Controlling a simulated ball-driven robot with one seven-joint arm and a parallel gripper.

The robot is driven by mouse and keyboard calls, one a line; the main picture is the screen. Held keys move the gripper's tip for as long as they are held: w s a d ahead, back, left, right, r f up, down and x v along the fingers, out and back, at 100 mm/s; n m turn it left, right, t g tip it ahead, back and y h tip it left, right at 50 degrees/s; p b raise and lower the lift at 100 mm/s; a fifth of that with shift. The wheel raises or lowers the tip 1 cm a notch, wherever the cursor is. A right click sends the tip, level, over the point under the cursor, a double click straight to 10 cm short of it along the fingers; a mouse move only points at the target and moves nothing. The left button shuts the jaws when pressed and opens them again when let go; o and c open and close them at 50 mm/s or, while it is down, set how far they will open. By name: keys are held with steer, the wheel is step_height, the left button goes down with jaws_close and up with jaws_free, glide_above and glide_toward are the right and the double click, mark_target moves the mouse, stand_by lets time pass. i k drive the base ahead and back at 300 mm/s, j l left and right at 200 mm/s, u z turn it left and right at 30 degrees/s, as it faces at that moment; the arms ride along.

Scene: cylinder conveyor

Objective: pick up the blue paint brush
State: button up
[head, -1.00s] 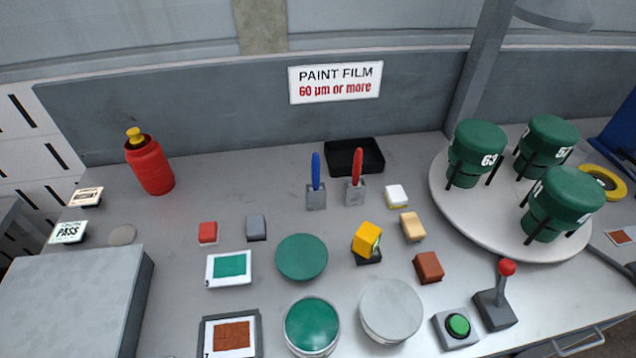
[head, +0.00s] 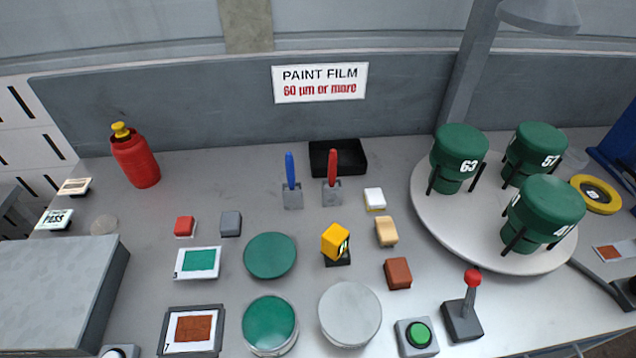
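The blue paint brush (head: 290,171) stands upright with its handle up in a small grey holder (head: 292,199), towards the back middle of the bench. A red brush (head: 332,168) stands in a like holder just to its right. The bristles of both are hidden in the holders. My gripper is not in the head view, so its place and state do not show.
A black tray (head: 338,158) lies behind the brushes. A turntable (head: 428,215) with green canisters (head: 459,158) stands at right, a red bottle (head: 135,158) at back left. Several blocks, lids and an open green paint pot (head: 270,325) lie in front. Bench beside the blue brush's left is clear.

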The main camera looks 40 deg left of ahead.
mark_target(290, 172)
steer(key=i+l+u, duration=0.15)
steer(key=l+u, duration=0.3)
steer(key=i+l+u, duration=0.1)
steer(key=l+u, duration=0.2)
steer(key=u, duration=0.15)
